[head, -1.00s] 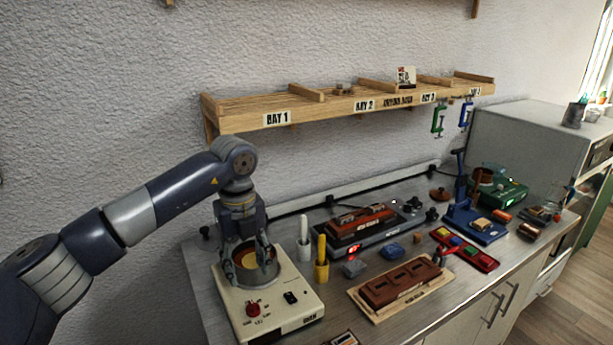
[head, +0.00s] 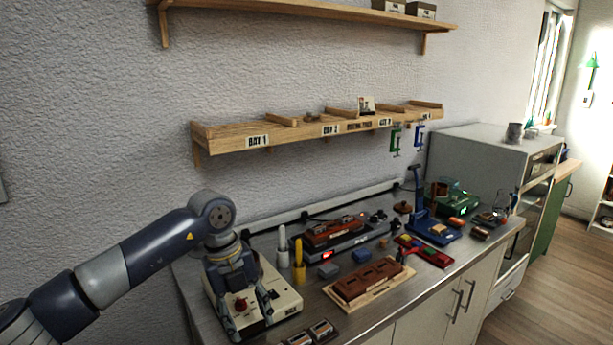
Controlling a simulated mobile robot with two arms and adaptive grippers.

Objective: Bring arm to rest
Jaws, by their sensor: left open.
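My left arm comes in from the left, and its dark blue gripper (head: 248,317) points down over the front left part of the cream hot-plate box (head: 288,299). The fingers are apart with nothing seen between them. One finger hangs near the box's left edge, the other in front of its red knob (head: 240,304). The pot on top of this box is mostly hidden behind my gripper and wrist. My right gripper is not in view.
A brown block on a wooden board (head: 368,282) lies further right. A labelled shelf (head: 290,131) runs along the wall above. The bench's front edge is near.

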